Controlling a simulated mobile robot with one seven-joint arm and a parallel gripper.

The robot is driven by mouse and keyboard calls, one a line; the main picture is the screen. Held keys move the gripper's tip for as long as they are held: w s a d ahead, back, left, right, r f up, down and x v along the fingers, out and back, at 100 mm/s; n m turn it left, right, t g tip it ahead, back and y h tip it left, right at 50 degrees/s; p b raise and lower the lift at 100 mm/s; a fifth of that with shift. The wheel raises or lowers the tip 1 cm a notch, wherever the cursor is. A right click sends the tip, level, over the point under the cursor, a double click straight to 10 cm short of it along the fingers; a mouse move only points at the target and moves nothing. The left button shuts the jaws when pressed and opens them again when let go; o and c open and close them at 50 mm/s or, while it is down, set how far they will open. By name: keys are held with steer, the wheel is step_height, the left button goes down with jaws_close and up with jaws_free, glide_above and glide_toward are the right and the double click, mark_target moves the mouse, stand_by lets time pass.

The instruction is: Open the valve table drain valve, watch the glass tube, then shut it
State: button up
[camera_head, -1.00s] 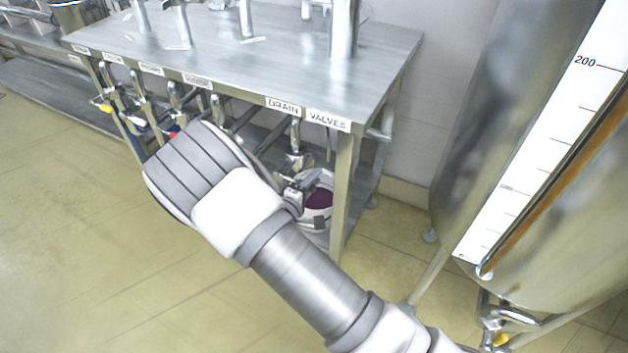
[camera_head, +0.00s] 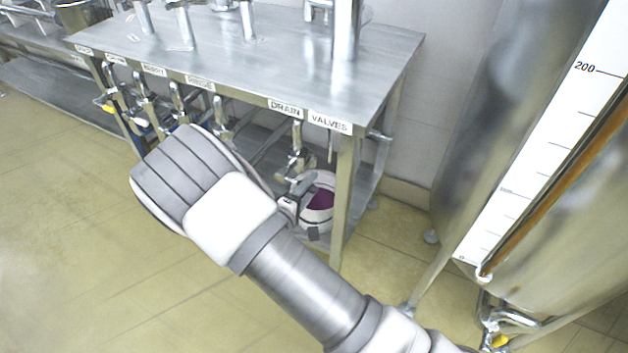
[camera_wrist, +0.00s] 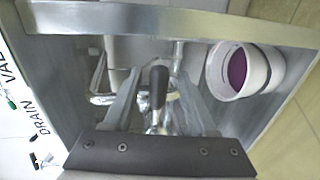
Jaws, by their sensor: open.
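The steel valve table (camera_head: 260,60) carries a "DRAIN VALVES" label on its front edge. Under that label hangs a drain valve (camera_head: 297,157) on a pipe. My gripper (camera_head: 302,190) is just below this valve, partly hidden behind my wrist. In the wrist view my gripper (camera_wrist: 158,78) is open, with a dark valve handle (camera_wrist: 158,88) showing between its two fingers. I cannot tell whether the fingers touch it. The upright tube (camera_head: 555,178) with an orange-brown column runs beside the white scale (camera_head: 530,160) on the steel tank at right.
A white bucket (camera_head: 320,217) with purple contents stands under the table, close beside my gripper; it also shows in the wrist view (camera_wrist: 222,88). Several other valves (camera_head: 140,100) hang along the table's front to the left. The table leg (camera_head: 342,200) is to the right. The floor at left is clear.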

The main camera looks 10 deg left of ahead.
steer(key=p+v, duration=0.2)
steer(key=v, duration=1.2)
steer(key=shift+r, duration=0.1)
steer(key=w+d+r+m+g+h, duration=0.2)
steer(key=d+r+m+g+h, duration=0.45)
steer(key=d+r, duration=0.65)
steer(key=s+d+r+m+g+y, duration=0.3)
steer(key=s+d+r+y, duration=0.1)
steer(key=d, duration=0.3)
steer(key=s+d+r+m+g+y, duration=0.3)
steer(key=s+d+r+g+y, duration=0.1)
steer(key=d, duration=0.2)
steer(key=s+r+t+y+p, duration=0.2)
steer(key=r+p, duration=0.8)
steer(key=r, duration=0.3)
steer(key=s+d+r+m+t+y+p, duration=0.1)
steer(key=s+r+t+y+p, duration=0.1)
steer(key=r+p, duration=0.7)
steer(key=v, duration=0.5)
steer(key=shift+w+d+r+p, duration=0.2)
steer(key=shift+w+d+p, duration=0.05)
steer(key=shift+p, duration=0.1)
